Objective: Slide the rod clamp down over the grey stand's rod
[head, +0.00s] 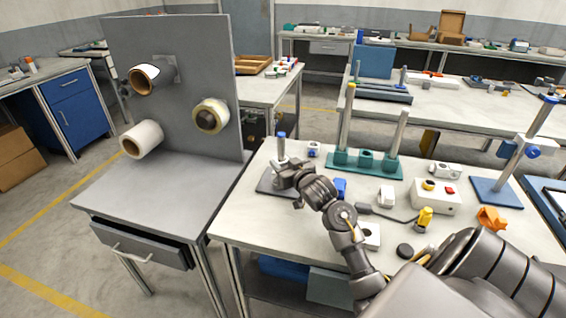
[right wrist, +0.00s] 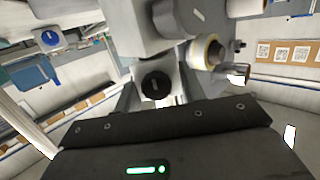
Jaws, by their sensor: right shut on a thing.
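The grey stand has a dark flat base (head: 268,181) near the table's left edge. Its upright rod (head: 281,147) has a blue tip. My right gripper (head: 284,176) is low beside the rod and hides part of the base. In the right wrist view it is shut on a pale block with a round black knob (right wrist: 155,86), which I take as the rod clamp. In the head view the clamp is mostly hidden by the gripper. I cannot tell whether the clamp is around the rod or beside it. My left gripper is not in view.
A teal rack (head: 362,164) with two upright posts stands behind the gripper. A blue-based stand (head: 496,191) with a blue-knobbed clamp is at right. A white box with buttons (head: 436,197) and small parts lie between.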

